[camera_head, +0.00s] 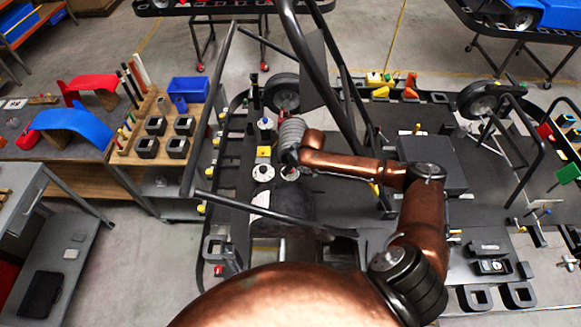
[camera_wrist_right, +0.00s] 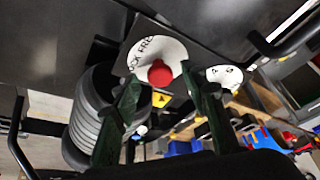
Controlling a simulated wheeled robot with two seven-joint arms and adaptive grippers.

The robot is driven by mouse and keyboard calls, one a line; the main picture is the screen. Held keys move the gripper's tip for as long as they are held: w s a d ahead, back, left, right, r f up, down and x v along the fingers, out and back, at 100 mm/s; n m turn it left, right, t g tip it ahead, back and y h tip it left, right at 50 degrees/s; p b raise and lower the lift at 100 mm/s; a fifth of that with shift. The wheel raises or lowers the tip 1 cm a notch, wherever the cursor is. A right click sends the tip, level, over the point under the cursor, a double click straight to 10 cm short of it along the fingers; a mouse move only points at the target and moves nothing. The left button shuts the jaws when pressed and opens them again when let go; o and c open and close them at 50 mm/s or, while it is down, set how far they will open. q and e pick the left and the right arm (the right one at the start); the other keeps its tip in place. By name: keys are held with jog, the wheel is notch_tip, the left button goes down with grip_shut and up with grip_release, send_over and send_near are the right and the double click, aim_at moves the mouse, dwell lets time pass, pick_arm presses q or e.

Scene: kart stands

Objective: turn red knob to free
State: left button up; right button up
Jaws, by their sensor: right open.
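The red knob (camera_wrist_right: 160,73) sits on a white round dial (camera_wrist_right: 158,55) in the right wrist view; the dial carries black lettering that reads as "FREE" and part of "LOCK". My right gripper (camera_wrist_right: 162,84) is open, with one dark green finger on each side of the knob. I cannot tell whether the fingers touch it. In the head view part of the white dial (camera_head: 290,175) shows below my copper right forearm, which hides most of the knob and the gripper. My left gripper is not in view.
A second white dial (camera_head: 263,172) and a yellow label (camera_head: 263,151) lie beside the knob. A grey ribbed cylinder (camera_head: 292,133) stands close by. Black kart tubes (camera_head: 317,65) rise around the arm. A parts bench (camera_head: 150,158) stands left.

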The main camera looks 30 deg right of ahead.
jog(key=shift+s+r, duration=0.1)
jog(key=c, duration=0.4)
grip_shut()
